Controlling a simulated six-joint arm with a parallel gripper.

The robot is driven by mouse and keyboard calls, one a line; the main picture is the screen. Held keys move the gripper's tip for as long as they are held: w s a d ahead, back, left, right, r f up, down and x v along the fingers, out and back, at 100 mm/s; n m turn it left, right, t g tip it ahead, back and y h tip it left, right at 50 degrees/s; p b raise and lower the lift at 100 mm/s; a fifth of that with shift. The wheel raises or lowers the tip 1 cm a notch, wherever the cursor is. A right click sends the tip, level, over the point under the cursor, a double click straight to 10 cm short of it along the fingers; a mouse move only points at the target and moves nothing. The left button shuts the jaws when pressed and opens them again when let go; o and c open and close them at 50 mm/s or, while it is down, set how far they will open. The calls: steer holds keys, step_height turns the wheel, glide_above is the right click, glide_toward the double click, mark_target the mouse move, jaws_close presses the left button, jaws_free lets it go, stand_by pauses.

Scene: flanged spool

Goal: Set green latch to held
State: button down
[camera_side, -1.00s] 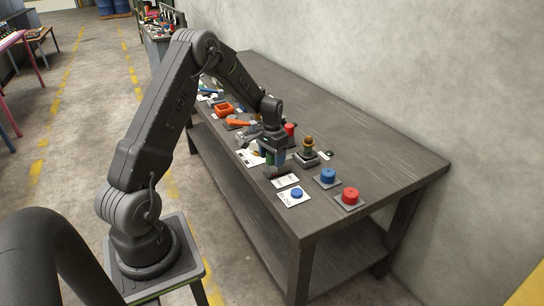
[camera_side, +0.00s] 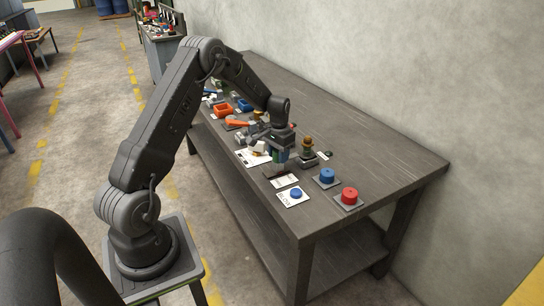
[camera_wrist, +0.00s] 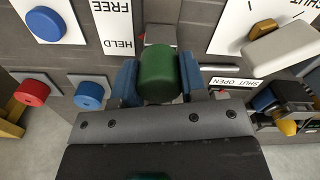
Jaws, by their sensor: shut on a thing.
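The green latch (camera_wrist: 158,76) is a rounded green knob in the middle of the wrist view. My gripper (camera_wrist: 159,84) is shut on it, with one blue finger on each side. A white label (camera_wrist: 112,28) with the words FREE and HELD lies beside it, and the knob is at the HELD end in that picture. The base under the knob is mostly hidden, so its exact stop cannot be told. In the side view my gripper (camera_side: 280,154) is low over the bench, and it largely covers the knob.
A blue button (camera_wrist: 45,24) on a white plate, a red knob (camera_side: 349,195) and a blue knob (camera_side: 328,176) stand toward the bench's near end. An amber-topped post (camera_side: 307,145) is close on the right. The bench's wall side is clear.

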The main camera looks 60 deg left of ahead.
steer(key=shift+w, duration=1.1)
steer(key=shift+r, duration=0.1)
steer(key=c, duration=0.7)
jaws_free()
steer(key=shift+o, duration=0.2)
step_height(320, 180, up, 14)
